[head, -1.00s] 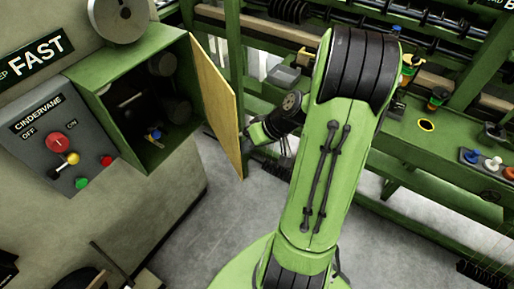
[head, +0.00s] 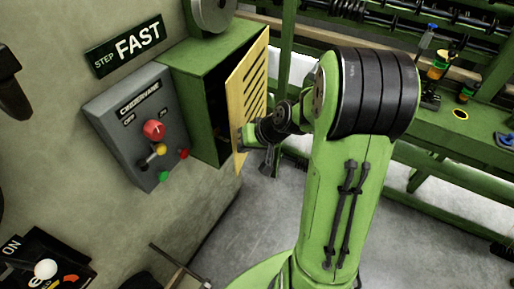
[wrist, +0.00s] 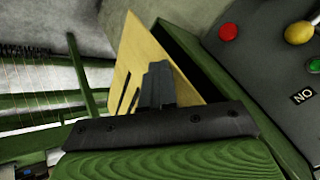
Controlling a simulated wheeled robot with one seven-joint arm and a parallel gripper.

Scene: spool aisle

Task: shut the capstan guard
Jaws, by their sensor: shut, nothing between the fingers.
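The capstan guard is a yellow slotted door (head: 250,82) hinged on a green box (head: 205,95) on the wall. It stands partly open, with a dark gap to the box interior. My gripper (head: 244,138) is shut and empty at the lower part of the guard, on its outer side. In the wrist view, the shut fingers (wrist: 157,86) are in front of the guard (wrist: 135,65), close to its free edge. I cannot tell for sure whether they touch it. Most of the box interior is hidden behind the guard.
A grey control panel (head: 120,125) with red, yellow and green knobs sits left of the box. A green machine frame (head: 460,140) with bottles and tools stands at right. Grey floor (head: 250,215) is clear below the box.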

